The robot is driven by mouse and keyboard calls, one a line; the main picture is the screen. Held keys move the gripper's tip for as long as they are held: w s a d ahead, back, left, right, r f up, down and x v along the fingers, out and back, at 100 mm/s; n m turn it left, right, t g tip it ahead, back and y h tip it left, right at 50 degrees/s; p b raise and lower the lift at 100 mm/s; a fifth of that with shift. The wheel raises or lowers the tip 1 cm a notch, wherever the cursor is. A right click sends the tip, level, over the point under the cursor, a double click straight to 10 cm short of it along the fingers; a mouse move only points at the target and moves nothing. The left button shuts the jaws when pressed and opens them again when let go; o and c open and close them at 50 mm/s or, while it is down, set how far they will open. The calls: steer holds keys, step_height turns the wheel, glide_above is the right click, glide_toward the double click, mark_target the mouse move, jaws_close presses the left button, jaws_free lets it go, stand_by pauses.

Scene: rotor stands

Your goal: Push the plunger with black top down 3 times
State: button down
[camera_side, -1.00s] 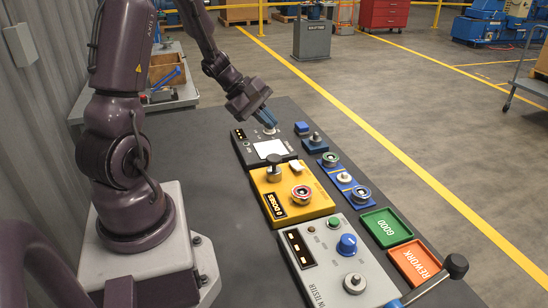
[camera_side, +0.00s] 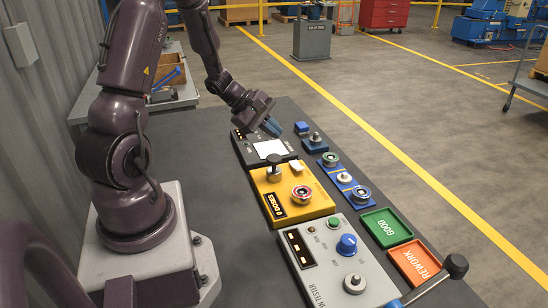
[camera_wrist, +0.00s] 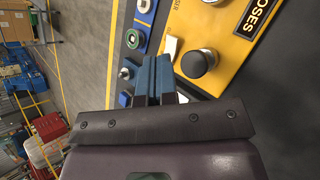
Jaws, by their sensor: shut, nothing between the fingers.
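The plunger with the black top (camera_side: 274,161) stands upright on the left part of the yellow dosing box (camera_side: 318,201), whose display reads "0 DOSES". In the wrist view the plunger (camera_wrist: 199,62) shows as a dark round cap on a pale metal stem, right of the fingers. My gripper (camera_side: 273,127) is shut and empty, with its blue fingertips above the far dark box, beyond the plunger and apart from it. The shut fingers also show in the wrist view (camera_wrist: 156,75).
A dark box with a white plate (camera_side: 269,149) lies beyond the yellow box. The grey tester (camera_side: 328,262) is nearer the camera. A blue strip (camera_side: 345,181) with round parts, a green tray (camera_side: 386,227) and an orange tray (camera_side: 417,262) lie on the right. Bare table is left of the boxes.

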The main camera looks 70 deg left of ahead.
mark_target(277, 159)
steer(key=shift+f, duration=2.2)
steer(key=shift+f, duration=0.15)
steer(key=shift+f, duration=0.25)
steer(key=shift+f, duration=1.15)
stand_by(1.2)
stand_by(0.4)
steer(key=shift+r, duration=1.6)
steer(key=shift+r, duration=2.5)
